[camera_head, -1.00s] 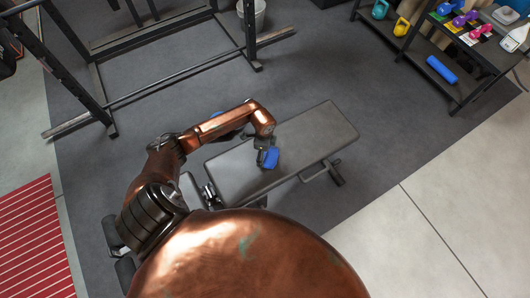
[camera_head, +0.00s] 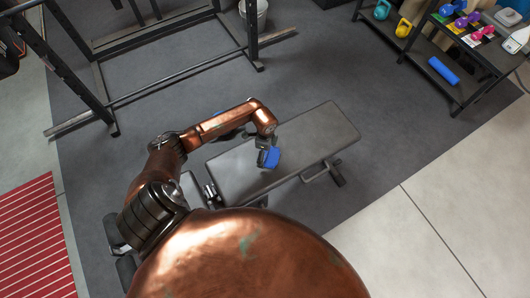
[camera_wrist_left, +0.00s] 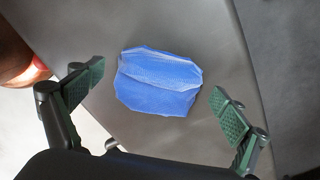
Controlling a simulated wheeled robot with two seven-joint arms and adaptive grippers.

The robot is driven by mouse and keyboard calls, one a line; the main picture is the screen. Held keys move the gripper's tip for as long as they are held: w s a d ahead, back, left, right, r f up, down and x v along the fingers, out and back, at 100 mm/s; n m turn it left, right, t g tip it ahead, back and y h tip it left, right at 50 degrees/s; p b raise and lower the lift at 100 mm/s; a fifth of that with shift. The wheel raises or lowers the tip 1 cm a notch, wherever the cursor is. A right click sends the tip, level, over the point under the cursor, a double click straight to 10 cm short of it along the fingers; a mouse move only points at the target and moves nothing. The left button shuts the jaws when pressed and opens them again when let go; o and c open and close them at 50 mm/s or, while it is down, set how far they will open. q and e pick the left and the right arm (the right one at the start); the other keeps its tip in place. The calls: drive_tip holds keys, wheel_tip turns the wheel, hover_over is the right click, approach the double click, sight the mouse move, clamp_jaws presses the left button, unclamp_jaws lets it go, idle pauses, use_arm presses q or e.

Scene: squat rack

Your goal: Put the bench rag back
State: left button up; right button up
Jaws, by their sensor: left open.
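The blue rag (camera_head: 271,158) lies crumpled on the black pad of the bench (camera_head: 316,135). In the left wrist view the rag (camera_wrist_left: 158,80) lies on the grey bench pad (camera_wrist_left: 205,30), between and beyond the two fingers. My left gripper (camera_head: 267,150) is over the bench at the rag. In the left wrist view my left gripper (camera_wrist_left: 156,97) is open, with green-padded fingers apart on either side of the rag and nothing held. I cannot tell how far above the pad the fingertips are. My right gripper is not in view.
A squat rack (camera_head: 108,75) stands at the upper left, with a grey bucket (camera_head: 256,14) beside it. A shelf rack (camera_head: 432,60) at the upper right holds kettlebells, small dumbbells and a blue roller (camera_head: 443,70). A red striped mat (camera_head: 38,238) lies at the left. Floor right of the bench is clear.

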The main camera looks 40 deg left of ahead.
use_arm(q)
wheel_tip(320, 180, up, 12)
drive_tip(key=p, duration=0.3)
drive_tip(key=shift+f, duration=0.15)
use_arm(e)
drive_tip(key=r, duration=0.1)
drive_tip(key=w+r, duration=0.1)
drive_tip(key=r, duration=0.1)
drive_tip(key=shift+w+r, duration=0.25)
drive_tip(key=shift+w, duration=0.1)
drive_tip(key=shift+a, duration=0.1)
